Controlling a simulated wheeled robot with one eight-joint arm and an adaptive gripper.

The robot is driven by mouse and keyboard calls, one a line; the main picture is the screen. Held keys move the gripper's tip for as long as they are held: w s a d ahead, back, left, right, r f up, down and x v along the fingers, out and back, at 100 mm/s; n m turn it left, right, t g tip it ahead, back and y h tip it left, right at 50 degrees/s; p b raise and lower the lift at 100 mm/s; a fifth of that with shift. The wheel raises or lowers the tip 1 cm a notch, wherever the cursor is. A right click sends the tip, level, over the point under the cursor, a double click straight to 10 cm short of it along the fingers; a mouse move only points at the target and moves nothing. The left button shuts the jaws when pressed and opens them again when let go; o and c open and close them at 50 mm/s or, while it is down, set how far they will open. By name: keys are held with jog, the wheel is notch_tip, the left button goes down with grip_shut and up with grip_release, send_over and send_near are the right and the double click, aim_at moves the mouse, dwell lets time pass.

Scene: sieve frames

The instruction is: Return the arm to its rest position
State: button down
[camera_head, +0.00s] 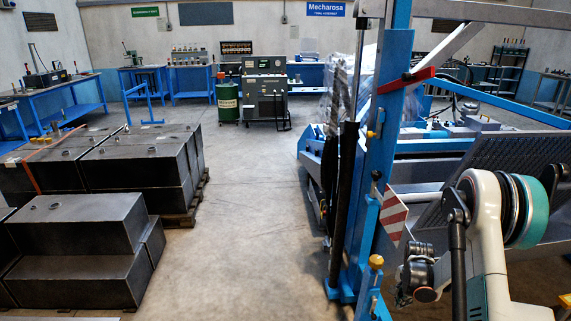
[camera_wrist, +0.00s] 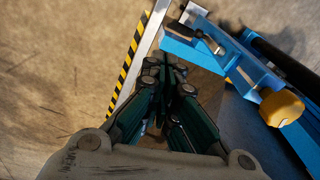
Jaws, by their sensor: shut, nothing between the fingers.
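My gripper (camera_wrist: 168,72) shows in the wrist view, its dark green fingers brought together with nothing between them. It points down over the brown-grey floor (camera_wrist: 60,70), just left of a blue steel frame (camera_wrist: 200,48). A yellow knob (camera_wrist: 281,108) on that frame is to the right of the fingers. My arm (camera_head: 487,245), cream with a teal ring, is bent at the lower right of the head view, beside a blue upright post (camera_head: 383,150). I cannot make out the fingers in the head view.
Dark metal boxes (camera_head: 75,240) stand at the left, some on a pallet. A red-and-white striped plate (camera_head: 393,215) is close to my arm. A yellow-black striped edge (camera_wrist: 134,58) runs beside the fingers. The middle floor (camera_head: 250,200) is clear.

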jog(key=s+a+r+n+t, duration=0.1)
jog(key=s+a+r+n, duration=0.15)
jog(key=r, duration=0.75)
jog(key=s+a+r+n+t, duration=0.15)
jog(key=a+r, duration=0.25)
jog(key=r, duration=0.5)
jog(key=s+a+r+n, duration=0.2)
jog(key=a+r, duration=0.2)
jog(key=r, duration=0.6)
jog(key=s+a+r+n+t, duration=0.1)
jog(key=s+a+r+n, duration=0.2)
jog(key=s, duration=0.4)
jog(key=s+a+r+n+t, duration=0.1)
jog(key=s+a+r+n, duration=0.1)
jog(key=s, duration=0.6)
jog(key=s+a+r+n+t, duration=0.1)
jog(key=s+a+r+n, duration=0.2)
jog(key=s, duration=0.4)
jog(key=shift+s+a+r+n+t+y, duration=0.3)
jog(key=shift+s+a+r+t, duration=0.05)
jog(key=shift+a+r, duration=0.4)
